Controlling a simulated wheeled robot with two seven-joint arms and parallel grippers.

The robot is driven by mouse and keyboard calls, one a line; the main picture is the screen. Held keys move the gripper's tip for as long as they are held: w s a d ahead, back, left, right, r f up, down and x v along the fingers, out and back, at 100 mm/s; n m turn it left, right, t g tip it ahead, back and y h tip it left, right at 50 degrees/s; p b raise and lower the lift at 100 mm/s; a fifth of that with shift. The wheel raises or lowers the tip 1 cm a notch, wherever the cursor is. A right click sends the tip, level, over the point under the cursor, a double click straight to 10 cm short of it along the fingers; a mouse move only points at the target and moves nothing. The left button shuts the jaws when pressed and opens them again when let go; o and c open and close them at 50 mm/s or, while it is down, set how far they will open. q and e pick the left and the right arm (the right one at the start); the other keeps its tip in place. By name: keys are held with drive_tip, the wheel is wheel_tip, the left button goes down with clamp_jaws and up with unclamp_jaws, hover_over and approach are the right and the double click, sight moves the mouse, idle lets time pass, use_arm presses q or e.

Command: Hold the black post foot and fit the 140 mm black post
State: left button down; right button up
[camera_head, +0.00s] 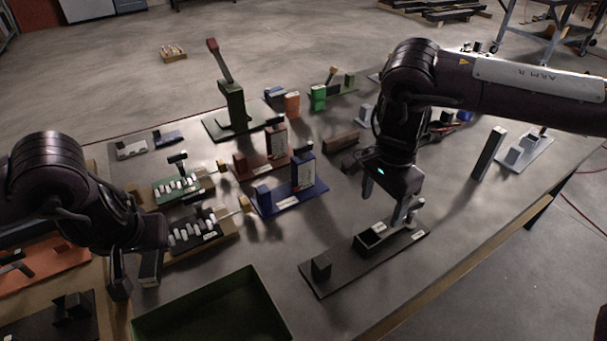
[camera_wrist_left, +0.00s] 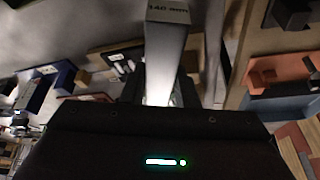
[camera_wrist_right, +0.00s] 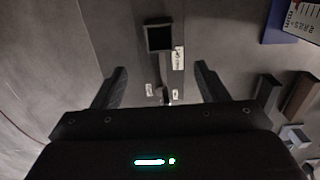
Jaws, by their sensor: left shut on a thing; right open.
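The black post foot (camera_head: 345,264) is a dark plate with a square open socket (camera_head: 368,238) and a small block, lying on the table at front centre. The socket (camera_wrist_right: 158,37) also shows in the right wrist view. My right gripper (camera_head: 388,205) is open, just above the foot, with nothing between its fingers. My left gripper (camera_head: 136,277) is shut on a post (camera_wrist_left: 166,62) whose end label reads 140 mm, so it is the 140 mm post. It is held at the table's left, away from the foot. In the head view the post is mostly hidden by the fingers.
A green tray (camera_head: 262,290) lies between the left gripper and the foot. Blue (camera_head: 290,198) and red stands hold posts behind it. Another dark post (camera_head: 488,153) stands at right. An orange board (camera_head: 50,265) lies at left.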

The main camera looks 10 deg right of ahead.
sight(372, 237)
use_arm(q)
drive_tip(key=shift+w, duration=0.1)
wheel_tip(372, 237, down, 2)
drive_tip(key=shift+f+b, duration=0.2)
drive_tip(key=shift+b, duration=0.95)
use_arm(e)
wheel_tip(372, 237, down, 10)
drive_tip(key=shift+f, duration=0.1)
use_arm(q)
drive_tip(key=shift+w+r, duration=0.1)
drive_tip(key=shift+r, duration=0.1)
use_arm(e)
drive_tip(key=shift+w+d+f, duration=0.1)
drive_tip(key=shift+f, duration=0.3)
use_arm(q)
drive_tip(key=shift+r, duration=0.1)
use_arm(e)
drive_tip(key=shift+f, duration=0.55)
clamp_jaws()
